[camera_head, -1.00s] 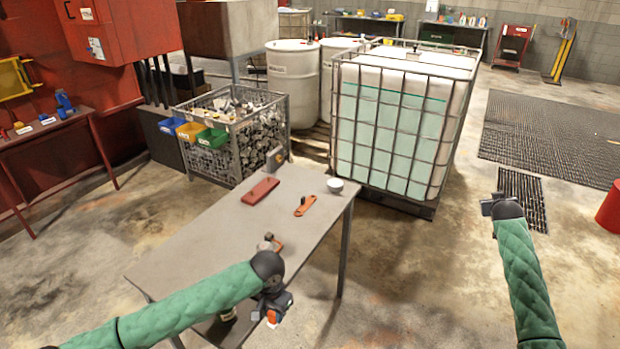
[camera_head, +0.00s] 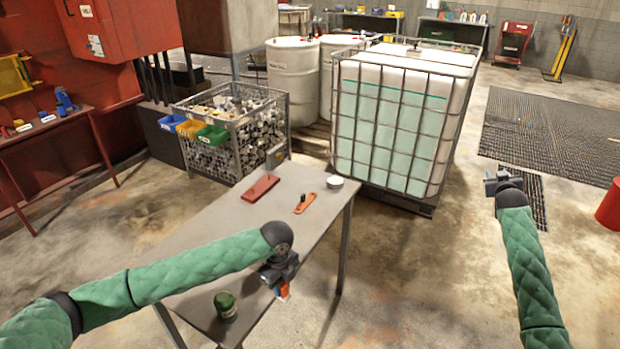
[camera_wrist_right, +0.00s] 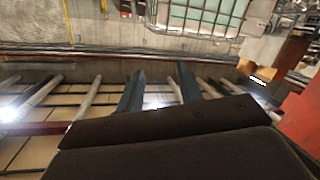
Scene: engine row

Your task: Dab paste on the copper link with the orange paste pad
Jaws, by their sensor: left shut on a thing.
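My left gripper (camera_head: 281,279) is over the near right edge of the grey table (camera_head: 220,222), shut on a small orange piece (camera_head: 283,291), which looks like the orange paste pad and is mostly hidden by the jaws. A flat orange-copper strip (camera_head: 304,203) with a dark knob lies farther back on the table; I cannot tell for certain whether it is the copper link. Another small coppery piece, seen earlier nearer the front, is now hidden behind my left wrist. My right gripper (camera_head: 503,183) is empty above the floor; its fingers are apart in the right wrist view (camera_wrist_right: 160,90).
A red-brown block (camera_head: 261,188) and a white bowl (camera_head: 335,183) sit at the table's back. A green jar (camera_head: 225,305) stands at its front. A caged liquid tank (camera_head: 395,130) and a wire bin of metal parts (camera_head: 235,145) stand behind.

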